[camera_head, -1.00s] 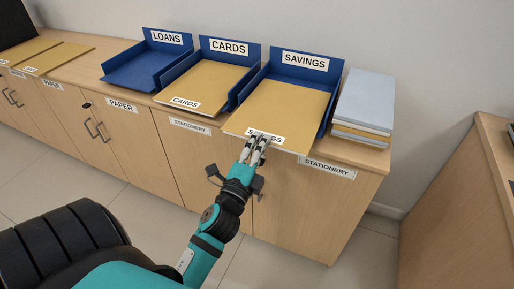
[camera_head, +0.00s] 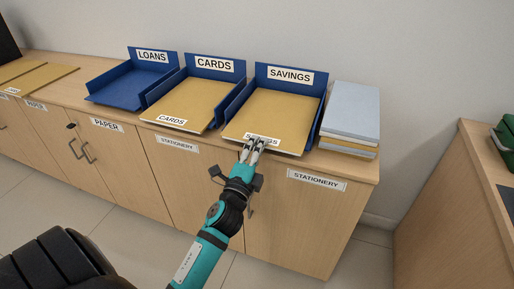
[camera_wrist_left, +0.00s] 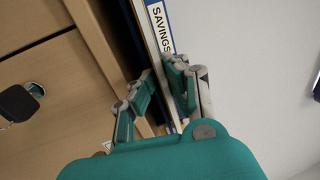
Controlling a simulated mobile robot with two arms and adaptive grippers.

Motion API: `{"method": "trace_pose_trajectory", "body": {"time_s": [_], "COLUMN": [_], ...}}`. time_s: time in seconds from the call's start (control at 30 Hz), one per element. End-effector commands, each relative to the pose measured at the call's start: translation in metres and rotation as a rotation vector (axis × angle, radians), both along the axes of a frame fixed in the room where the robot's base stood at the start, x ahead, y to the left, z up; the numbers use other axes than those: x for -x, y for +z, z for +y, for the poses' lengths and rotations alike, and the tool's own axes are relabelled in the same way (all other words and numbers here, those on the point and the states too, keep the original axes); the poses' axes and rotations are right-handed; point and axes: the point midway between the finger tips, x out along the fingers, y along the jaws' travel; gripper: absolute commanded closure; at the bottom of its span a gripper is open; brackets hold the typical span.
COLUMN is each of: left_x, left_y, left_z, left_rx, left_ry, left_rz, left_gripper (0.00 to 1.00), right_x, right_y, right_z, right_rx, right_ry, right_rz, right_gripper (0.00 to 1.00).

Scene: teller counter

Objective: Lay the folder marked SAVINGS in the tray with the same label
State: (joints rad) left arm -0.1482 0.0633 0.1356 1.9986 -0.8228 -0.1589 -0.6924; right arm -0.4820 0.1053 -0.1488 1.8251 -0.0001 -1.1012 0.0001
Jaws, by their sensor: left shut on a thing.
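The tan folder marked SAVINGS (camera_head: 272,112) lies in the blue tray labelled SAVINGS (camera_head: 291,85), its front edge reaching out toward the counter's front. My left gripper (camera_head: 255,142) is shut on the folder's front edge and partly covers its white label. In the left wrist view, the gripper fingers (camera_wrist_left: 165,97) are around the edge, and a SAVINGS label on blue (camera_wrist_left: 161,28) shows beyond. Whether the folder lies fully flat on the tray floor is hard to tell. My right gripper is not in view.
Left of it, the CARDS tray (camera_head: 213,66) holds a tan CARDS folder (camera_head: 190,99); the LOANS tray (camera_head: 130,88) is empty. A stack of pale and tan folders (camera_head: 351,113) stands close on the right. More tan folders (camera_head: 40,78) lie at far left.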

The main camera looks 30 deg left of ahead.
Motion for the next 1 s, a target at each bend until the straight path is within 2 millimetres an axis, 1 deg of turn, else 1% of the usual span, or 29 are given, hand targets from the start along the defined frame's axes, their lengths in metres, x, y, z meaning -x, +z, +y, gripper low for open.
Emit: {"method": "trace_pose_trajectory", "body": {"time_s": [0.47, 0.5, 0.7, 0.87, 1.0], "left_x": [0.0003, 0.0003, 0.0003, 0.0002, 0.0032], "left_y": [-0.0008, -0.0008, -0.0007, -0.001, -0.003], "left_z": [0.0, 0.0001, 0.0, 0.0, -0.0007], "left_rx": [0.0, 0.0, 0.0, 0.0, 0.002], "left_ry": [0.0, 0.0, 0.0, 0.0, 0.001], "left_rz": [0.001, 0.001, 0.001, 0.001, 0.004], "left_gripper": [1.0, 0.9, 0.64, 0.64, 0.64], "right_x": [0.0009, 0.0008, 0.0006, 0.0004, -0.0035], "right_y": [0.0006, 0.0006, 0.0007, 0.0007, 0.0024], "right_z": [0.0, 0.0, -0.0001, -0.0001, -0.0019], "right_rx": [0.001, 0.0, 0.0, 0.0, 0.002], "right_ry": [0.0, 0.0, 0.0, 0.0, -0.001], "right_rz": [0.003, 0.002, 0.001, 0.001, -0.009], "right_gripper": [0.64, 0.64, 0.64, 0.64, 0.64]}}
